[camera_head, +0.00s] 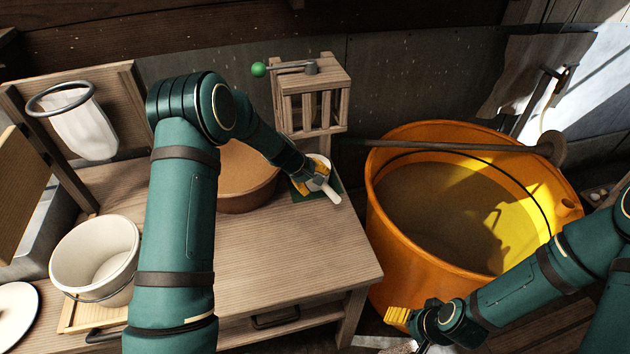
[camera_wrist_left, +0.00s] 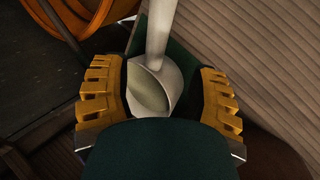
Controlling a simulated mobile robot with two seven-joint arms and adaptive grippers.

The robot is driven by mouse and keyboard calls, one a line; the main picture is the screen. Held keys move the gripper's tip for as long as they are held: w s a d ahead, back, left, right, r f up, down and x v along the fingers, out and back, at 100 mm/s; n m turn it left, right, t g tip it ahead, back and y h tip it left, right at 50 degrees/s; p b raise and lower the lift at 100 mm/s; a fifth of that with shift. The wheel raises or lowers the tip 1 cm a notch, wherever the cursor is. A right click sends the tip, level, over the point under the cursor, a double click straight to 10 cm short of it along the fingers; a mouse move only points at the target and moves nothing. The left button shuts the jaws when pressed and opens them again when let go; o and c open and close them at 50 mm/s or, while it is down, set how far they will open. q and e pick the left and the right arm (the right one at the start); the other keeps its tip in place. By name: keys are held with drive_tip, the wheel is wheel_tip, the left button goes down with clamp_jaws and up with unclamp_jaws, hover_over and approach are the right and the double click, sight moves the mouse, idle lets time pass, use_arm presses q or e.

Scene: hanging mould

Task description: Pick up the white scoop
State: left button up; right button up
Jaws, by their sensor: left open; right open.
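The white scoop (camera_head: 331,194) lies on a small dark green mat (camera_head: 301,187) at the table's back right corner. My left gripper (camera_head: 318,177) is right over it and hides part of it. In the left wrist view, the scoop's bowl (camera_wrist_left: 152,90) shows between the two yellow fingers of my left gripper (camera_wrist_left: 160,98), with a visible gap on each side. The scoop's handle points away, toward the top of that view. My right gripper (camera_head: 400,322) is low at the bottom of the head view, in front of the orange tub and away from the scoop; its fingers are partly hidden.
A large orange tub (camera_head: 378,205) stands right of the wooden table (camera_head: 290,250), with a long-handled tool across its rim. A brown round bowl (camera_head: 246,200) sits left of the mat. A wooden slatted frame (camera_head: 313,100) stands behind. A white bucket (camera_head: 95,250) is at left.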

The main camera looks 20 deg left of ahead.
sight(323, 185)
use_arm(q)
drive_tip(key=shift+w+x, duration=0.2)
drive_tip(key=shift+x, duration=2.75)
drive_tip(key=shift+d+r, duration=0.1)
drive_tip(key=shift+r, duration=0.05)
clamp_jaws()
drive_tip(key=shift+r, duration=0.1)
